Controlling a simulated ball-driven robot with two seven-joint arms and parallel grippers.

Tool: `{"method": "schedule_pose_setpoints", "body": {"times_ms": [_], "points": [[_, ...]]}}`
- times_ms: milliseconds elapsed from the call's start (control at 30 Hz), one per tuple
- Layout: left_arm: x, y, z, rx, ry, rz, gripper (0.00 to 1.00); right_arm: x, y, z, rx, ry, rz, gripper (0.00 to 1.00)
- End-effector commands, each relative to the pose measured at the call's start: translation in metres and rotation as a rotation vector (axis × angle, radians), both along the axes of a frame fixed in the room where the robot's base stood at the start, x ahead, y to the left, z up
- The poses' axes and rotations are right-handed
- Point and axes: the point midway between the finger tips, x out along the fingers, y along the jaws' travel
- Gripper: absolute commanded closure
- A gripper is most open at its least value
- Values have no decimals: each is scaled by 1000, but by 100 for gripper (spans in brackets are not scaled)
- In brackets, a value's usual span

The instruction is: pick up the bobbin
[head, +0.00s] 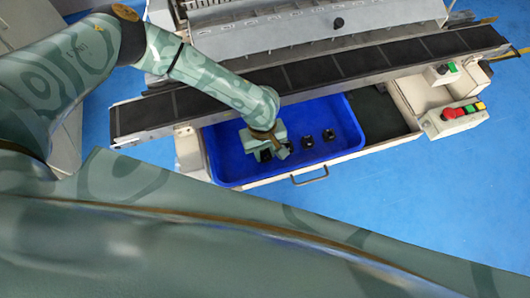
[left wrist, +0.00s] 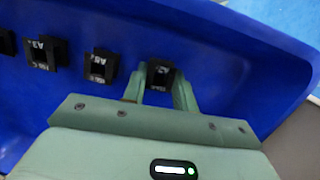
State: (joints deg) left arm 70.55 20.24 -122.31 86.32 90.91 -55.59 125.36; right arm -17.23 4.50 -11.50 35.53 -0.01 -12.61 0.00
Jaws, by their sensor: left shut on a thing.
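My left gripper (head: 268,151) reaches down into the blue bin. In the left wrist view, the left gripper (left wrist: 162,84) has its two fingers on either side of a small black bobbin (left wrist: 161,73) with a pale label. It is shut on this bobbin, which is at the end of a row. In the head view the held bobbin (head: 265,156) is partly hidden by the gripper. I cannot tell whether it touches the bin floor. My right gripper is not in view.
Three other black bobbins, such as one labelled A3 (left wrist: 46,52) and a nearer one (left wrist: 102,66), stand beside it in the blue bin (head: 225,172). A dark conveyor belt (head: 310,72) runs behind the bin. A control box with buttons (head: 453,118) is at the right.

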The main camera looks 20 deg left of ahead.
Motion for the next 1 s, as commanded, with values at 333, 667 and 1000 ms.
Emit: {"method": "schedule_pose_setpoints", "body": {"times_ms": [333, 667, 1000], "points": [[0, 0, 23, -1, -1, 1, 93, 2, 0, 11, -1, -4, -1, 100], [32, -31, 85, -1, -4, -1, 93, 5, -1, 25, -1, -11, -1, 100], [82, -79, 117, -1, -1, 1, 93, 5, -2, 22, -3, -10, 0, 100]]}}
